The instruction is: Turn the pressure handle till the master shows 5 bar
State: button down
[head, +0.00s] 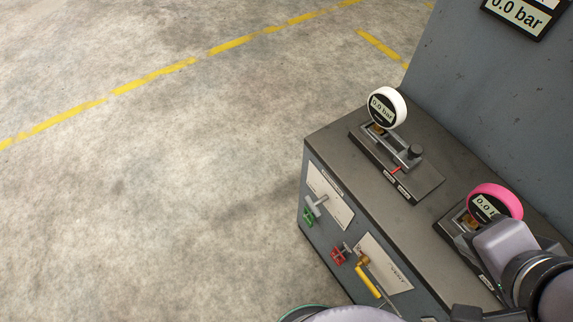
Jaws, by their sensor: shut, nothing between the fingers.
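The large wall display (520,14) at the top right reads 0.0 bar and is cut off by the frame edge. I cannot tell from its visible part whether it is the master. On the bench's front panel are a grey handle (316,205), a green knob (308,217), a red knob (338,256) and a yellow lever (368,281) that slants down. I cannot tell which is the pressure handle. My arm covers the lower right corner; my gripper's fingers are not visible.
A white-rimmed gauge (387,107) on a stand reads 0.0 bar on the grey bench top (340,133). A pink-rimmed gauge (494,201), partly hidden by my arm, seems to read 0.0. Open concrete floor (150,190) with yellow lines lies to the left.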

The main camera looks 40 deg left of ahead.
aim_at(313, 206)
jog(key=k+u, duration=0.1)
jog(key=u, duration=1.3)
